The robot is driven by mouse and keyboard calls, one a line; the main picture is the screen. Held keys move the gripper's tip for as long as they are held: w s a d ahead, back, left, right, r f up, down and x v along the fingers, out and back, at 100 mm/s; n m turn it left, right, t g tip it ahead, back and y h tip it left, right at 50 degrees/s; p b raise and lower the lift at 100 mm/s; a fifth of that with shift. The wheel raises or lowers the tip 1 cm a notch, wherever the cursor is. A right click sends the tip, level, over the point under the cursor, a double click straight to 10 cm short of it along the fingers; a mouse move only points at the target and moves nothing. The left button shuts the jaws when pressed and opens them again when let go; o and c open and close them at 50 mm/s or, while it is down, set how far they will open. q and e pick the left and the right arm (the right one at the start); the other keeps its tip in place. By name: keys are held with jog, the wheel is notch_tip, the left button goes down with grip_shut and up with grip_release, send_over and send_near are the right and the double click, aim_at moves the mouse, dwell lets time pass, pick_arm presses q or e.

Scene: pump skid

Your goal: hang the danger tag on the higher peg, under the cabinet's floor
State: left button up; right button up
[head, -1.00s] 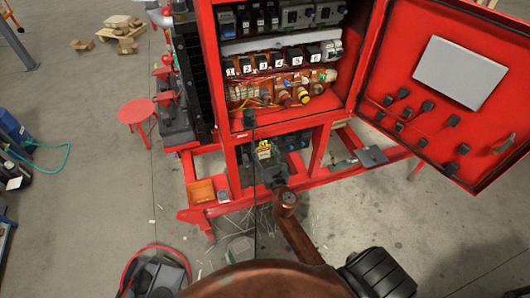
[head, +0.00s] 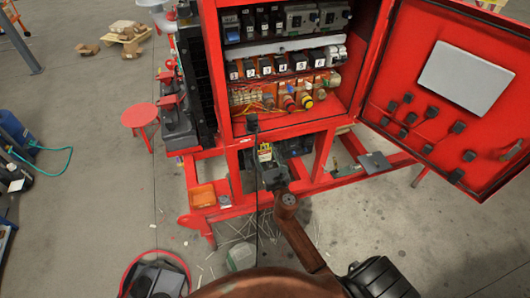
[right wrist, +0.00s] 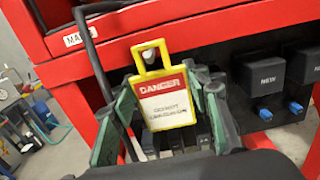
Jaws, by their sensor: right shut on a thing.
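The danger tag (right wrist: 166,97) is a yellow-edged plate with a red DANGER band and a yellow loop on top. It stands nearly upright in my right gripper (right wrist: 160,108), whose green-padded fingers are shut on it. In the head view the tag (head: 265,152) is small, just below the floor of the red cabinet (head: 290,129), with my right gripper (head: 270,174) under it. In the right wrist view the tag's loop overlaps the cabinet's lower red edge; I cannot tell whether they touch. My left gripper is not in view.
Black blocks marked NEW (right wrist: 262,78) with blue stubs hang right of the tag. A dark cable (right wrist: 95,60) runs down beside it on the left. The cabinet door (head: 450,90) stands open. An orange tray (head: 202,196) sits on the red frame.

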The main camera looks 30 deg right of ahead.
jog(key=o, duration=1.2)
jog(key=shift+o, duration=0.2)
jog(key=v, duration=1.2)
